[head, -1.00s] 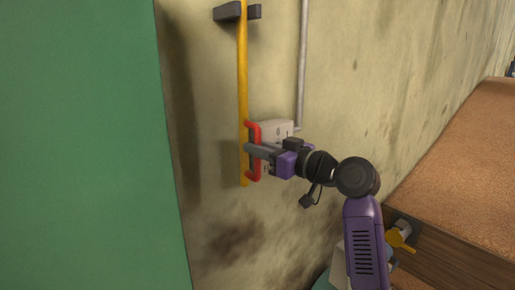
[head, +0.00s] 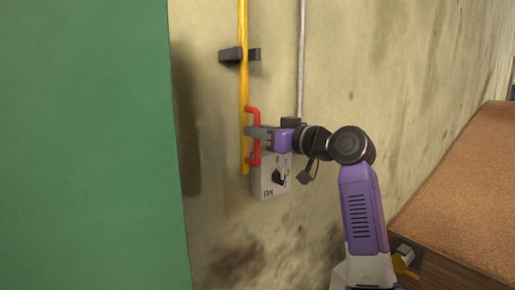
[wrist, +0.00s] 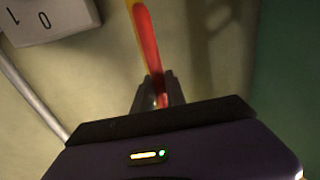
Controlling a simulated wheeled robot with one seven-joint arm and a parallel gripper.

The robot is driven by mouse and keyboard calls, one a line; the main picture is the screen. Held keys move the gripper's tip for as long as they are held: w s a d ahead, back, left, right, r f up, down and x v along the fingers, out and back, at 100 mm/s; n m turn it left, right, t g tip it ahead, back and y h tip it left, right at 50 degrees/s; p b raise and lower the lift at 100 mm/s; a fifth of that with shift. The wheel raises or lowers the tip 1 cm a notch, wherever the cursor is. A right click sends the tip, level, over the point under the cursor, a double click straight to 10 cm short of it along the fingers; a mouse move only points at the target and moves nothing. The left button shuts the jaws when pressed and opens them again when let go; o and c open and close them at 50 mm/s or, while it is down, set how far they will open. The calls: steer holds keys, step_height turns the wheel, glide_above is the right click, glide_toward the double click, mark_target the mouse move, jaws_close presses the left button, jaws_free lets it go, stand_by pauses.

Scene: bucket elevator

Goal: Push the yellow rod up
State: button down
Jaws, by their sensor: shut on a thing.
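The yellow rod (head: 243,90) stands upright along the wall, its top beyond the upper edge of the head view. A red handle (head: 258,152) is fixed on the rod near its lower end. My gripper (head: 254,132) is shut on the red handle, around its upright bar. In the wrist view, the red handle (wrist: 147,40) runs down between the two fingers of my gripper (wrist: 159,95). The fingers hide part of the handle. A bit of the yellow rod (wrist: 130,5) shows behind it.
A dark bracket (head: 231,55) holds the rod to the wall above the handle. A grey FAN switch box (head: 265,187) is just below my gripper, with a grey pipe (head: 302,60) above it. A green panel (head: 85,150) stands left. A brown slope (head: 465,180) lies right.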

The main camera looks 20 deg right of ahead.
steer(key=shift+r, duration=0.55)
steer(key=c, duration=1.4)
jaws_free()
steer(key=shift+s, duration=0.1)
steer(key=shift+o, duration=0.2)
steer(key=shift+f, duration=0.15)
steer(key=shift+f, duration=0.1)
